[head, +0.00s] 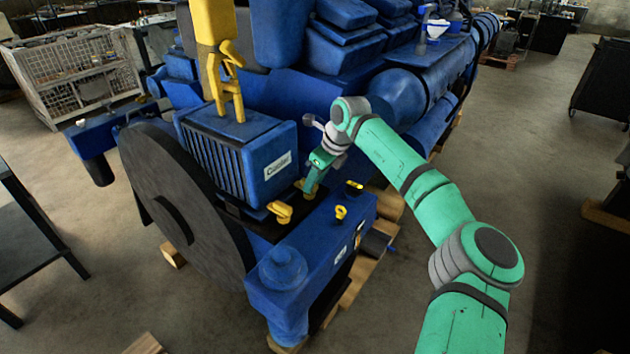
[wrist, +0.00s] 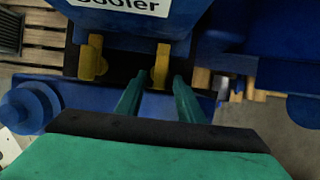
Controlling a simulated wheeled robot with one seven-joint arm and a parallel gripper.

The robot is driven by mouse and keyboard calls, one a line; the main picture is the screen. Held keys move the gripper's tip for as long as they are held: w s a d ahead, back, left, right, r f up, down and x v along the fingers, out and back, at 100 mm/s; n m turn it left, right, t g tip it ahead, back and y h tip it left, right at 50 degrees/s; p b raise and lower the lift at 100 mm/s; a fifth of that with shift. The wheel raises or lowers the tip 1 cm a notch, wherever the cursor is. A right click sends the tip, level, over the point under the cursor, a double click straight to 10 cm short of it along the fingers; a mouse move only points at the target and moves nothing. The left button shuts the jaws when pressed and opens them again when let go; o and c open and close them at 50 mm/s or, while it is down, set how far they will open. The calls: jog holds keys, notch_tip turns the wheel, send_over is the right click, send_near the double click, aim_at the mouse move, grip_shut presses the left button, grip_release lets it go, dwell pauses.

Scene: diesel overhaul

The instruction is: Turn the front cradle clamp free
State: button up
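Two yellow cradle clamps stand at the foot of the blue cooler (head: 240,160). One clamp (head: 280,211) is clear of my gripper; in the wrist view it is at the left (wrist: 92,58). The other clamp (head: 301,185) is at my gripper (head: 308,190); in the wrist view it stands upright (wrist: 161,66) between my two green fingertips (wrist: 162,77). The fingers are apart, with a narrow gap seen on each side of the clamp. No label shows which clamp is the front one. Part of the near clamp is hidden by my gripper in the head view.
Another yellow piece (head: 341,212) and a yellow-black one (head: 355,187) sit on the blue block right of the clamps. A large dark disc (head: 185,215) stands at left. Open floor lies at right.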

jog(key=shift+a+f, duration=0.1)
jog(key=shift+f, duration=0.1)
jog(key=shift+c, duration=0.3)
grip_shut()
